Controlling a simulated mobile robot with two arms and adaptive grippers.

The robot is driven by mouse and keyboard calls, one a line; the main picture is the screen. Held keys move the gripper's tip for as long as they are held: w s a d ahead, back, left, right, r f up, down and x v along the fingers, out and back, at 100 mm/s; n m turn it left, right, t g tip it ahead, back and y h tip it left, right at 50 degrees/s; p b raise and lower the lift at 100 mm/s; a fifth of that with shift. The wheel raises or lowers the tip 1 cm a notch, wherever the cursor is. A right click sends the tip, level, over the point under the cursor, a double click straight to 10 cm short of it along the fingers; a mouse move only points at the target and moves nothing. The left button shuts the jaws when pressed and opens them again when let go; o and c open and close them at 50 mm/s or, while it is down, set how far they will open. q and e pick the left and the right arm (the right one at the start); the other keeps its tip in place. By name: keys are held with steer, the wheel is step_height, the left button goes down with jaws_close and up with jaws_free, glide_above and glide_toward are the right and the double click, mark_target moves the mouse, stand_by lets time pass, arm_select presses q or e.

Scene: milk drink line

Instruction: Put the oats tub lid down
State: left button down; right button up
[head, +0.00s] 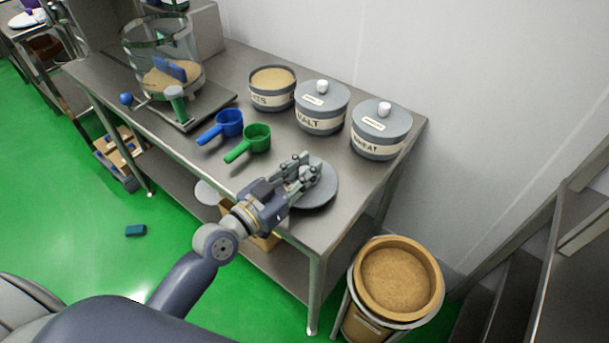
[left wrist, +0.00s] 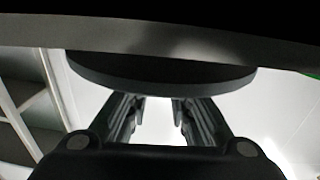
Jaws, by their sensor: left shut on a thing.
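The oats tub lid (head: 322,192) is a grey disc over the front right part of the steel table, flat or nearly so. My left gripper (head: 303,178) is above it and shut on it, its fingers hiding the knob. In the left wrist view the lid (left wrist: 160,73) shows as a dark disc just beyond the fingertips (left wrist: 157,108), close to the table's dark surface. I cannot tell whether it touches the table. The open oats tub (head: 272,98) stands at the back with pale grain inside. My right gripper is not in view.
The lidded malt tub (head: 321,115) and wheat tub (head: 380,138) stand along the wall. A blue scoop (head: 228,122) and a green scoop (head: 256,137) lie left of the lid. A glass vessel (head: 160,50) stands further left. A grain bin (head: 437,290) stands off the table's right end.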

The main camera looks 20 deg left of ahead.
arm_select(q)
step_height(320, 180, down, 2)
steer(key=shift+f, duration=0.1)
steer(key=shift+f+b, duration=0.15)
steer(key=shift+b, duration=0.2)
steer(key=c, duration=1.4)
jaws_free()
steer(key=shift+c, duration=0.2)
steer(key=shift+r, duration=0.25)
